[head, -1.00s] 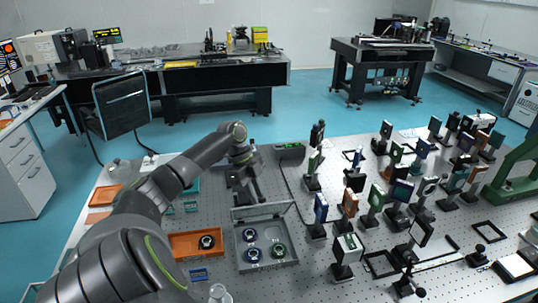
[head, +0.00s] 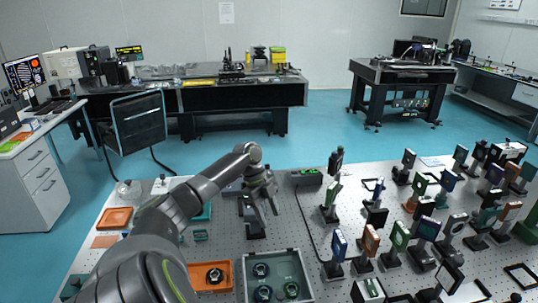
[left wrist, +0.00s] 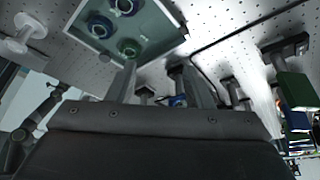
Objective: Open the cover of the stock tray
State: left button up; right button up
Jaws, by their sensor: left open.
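The stock tray (head: 308,284) is a grey box with a teal inside at the lower middle of the head view, its near side cut off by the frame. Several ringed round optics (head: 261,270) lie in it. A pale edge, apparently of its clear cover (head: 270,252), shows along the far side; how far it is raised I cannot tell. My left gripper (head: 263,208) is open and empty, above and beyond the tray's far side. In the left wrist view the tray (left wrist: 165,48) shows at the top, beyond the spread fingers (left wrist: 163,80). My right gripper is in neither view.
An orange tray (head: 222,285) stands just left of the stock tray. Several mounted optics (head: 370,243) crowd the table to the right. A black cable (head: 301,212) runs down from a small box (head: 306,177) right of my gripper.

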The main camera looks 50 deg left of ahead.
pick_arm(q)
jog(key=b+v, duration=0.4)
jog(key=v, duration=1.3)
jog(key=shift+d+r, duration=0.2)
jog(key=shift+r, duration=0.2)
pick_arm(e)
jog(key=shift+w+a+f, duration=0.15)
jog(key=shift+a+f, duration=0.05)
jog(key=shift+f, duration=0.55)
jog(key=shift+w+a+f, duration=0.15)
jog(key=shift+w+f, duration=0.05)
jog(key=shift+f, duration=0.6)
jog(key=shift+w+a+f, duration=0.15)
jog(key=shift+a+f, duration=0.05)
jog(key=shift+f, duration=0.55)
pick_arm(q)
jog(key=shift+s, duration=0.15)
